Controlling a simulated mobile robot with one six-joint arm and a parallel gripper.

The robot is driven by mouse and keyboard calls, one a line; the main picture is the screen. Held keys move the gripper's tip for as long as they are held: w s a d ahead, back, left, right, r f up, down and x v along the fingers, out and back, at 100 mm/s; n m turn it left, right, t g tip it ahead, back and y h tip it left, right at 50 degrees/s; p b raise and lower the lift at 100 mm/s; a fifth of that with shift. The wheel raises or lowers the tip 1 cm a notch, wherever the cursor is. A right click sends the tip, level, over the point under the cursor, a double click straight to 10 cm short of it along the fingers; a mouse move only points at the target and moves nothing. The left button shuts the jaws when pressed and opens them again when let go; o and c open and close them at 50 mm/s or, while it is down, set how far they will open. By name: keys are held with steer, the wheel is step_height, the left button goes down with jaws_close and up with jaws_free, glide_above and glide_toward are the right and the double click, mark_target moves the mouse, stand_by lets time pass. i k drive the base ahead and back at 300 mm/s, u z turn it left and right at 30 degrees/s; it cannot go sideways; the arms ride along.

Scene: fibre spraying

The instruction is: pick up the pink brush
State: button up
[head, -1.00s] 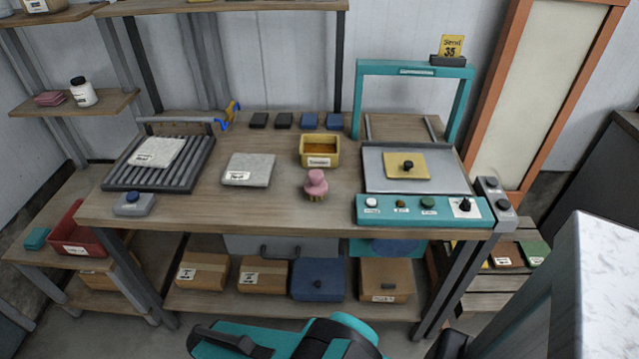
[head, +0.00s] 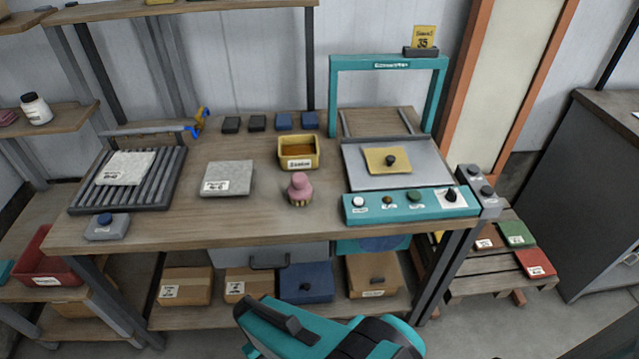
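The pink brush (head: 300,188) stands upright on the wooden workbench (head: 250,222), bristles down and pink knob up. It is just in front of the yellow bin (head: 298,153) and left of the teal press's control panel. Nothing touches it. Part of my teal and black arm shows at the bottom of the head view, in front of the bench and below the brush. My gripper's fingers cannot be made out.
Left of the brush lies a grey labelled slab (head: 228,178); farther left is a ribbed rack (head: 128,180) with a pale slab. The teal-framed press (head: 388,95) stands right. Bench top around the brush is clear. Boxes (head: 186,286) sit on the lower shelf.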

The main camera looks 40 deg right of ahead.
mark_target(298, 190)
steer(key=z, duration=0.95)
steer(key=k, duration=0.95)
steer(key=i, duration=0.75)
